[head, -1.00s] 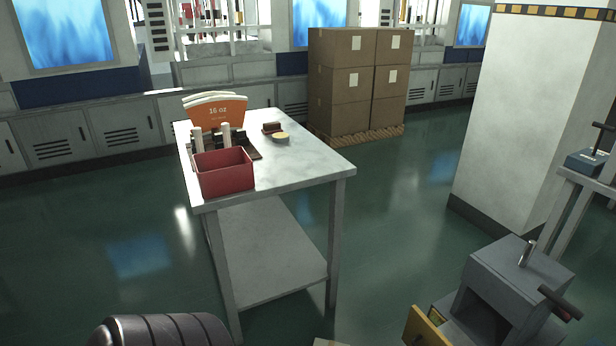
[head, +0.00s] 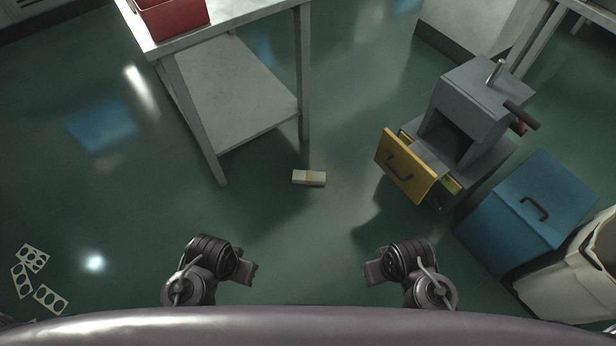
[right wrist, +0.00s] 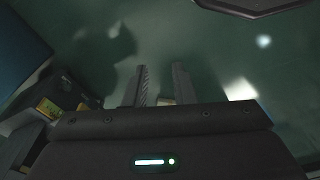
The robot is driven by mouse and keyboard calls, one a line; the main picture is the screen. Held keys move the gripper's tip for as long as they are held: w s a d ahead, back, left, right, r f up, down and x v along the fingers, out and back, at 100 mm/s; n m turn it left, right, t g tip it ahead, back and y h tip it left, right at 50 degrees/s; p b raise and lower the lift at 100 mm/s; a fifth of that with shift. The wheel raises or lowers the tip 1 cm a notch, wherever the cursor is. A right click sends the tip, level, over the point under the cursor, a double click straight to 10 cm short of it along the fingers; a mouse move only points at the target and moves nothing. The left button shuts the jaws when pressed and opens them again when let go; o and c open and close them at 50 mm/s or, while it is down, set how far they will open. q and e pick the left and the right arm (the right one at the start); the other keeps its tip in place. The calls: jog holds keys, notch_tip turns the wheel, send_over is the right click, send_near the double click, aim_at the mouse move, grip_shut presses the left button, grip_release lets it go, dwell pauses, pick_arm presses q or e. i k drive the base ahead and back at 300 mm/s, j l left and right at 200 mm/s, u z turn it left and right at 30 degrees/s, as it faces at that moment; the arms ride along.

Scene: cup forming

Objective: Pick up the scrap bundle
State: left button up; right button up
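A small cream block with a brownish band, which looks like the scrap bundle (head: 309,178), lies on the green floor in the head view, just in front of a leg of the table. My left gripper (head: 250,273) and my right gripper (head: 373,273) are low in the head view, both apart from the bundle. In the right wrist view the fingers of my right gripper (right wrist: 160,70) stand apart with nothing gripped. A small pale patch shows low between them, perhaps the bundle. The left gripper's fingers are too small to judge.
A metal table (head: 240,22) with a red bin (head: 172,18) stands beyond the bundle. At right are a grey machine (head: 470,105) with an open yellow drawer front (head: 404,165), a blue box (head: 525,210) and a pale bin (head: 570,275). Punched sheets (head: 32,258) lie at left. Floor around the bundle is clear.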

aim_at(302, 177)
jog(key=i+j, duration=0.35)
jog(key=i, duration=0.2)
jog(key=i+j+z, duration=0.1)
jog(key=i+j, duration=0.25)
jog(key=i, duration=0.2)
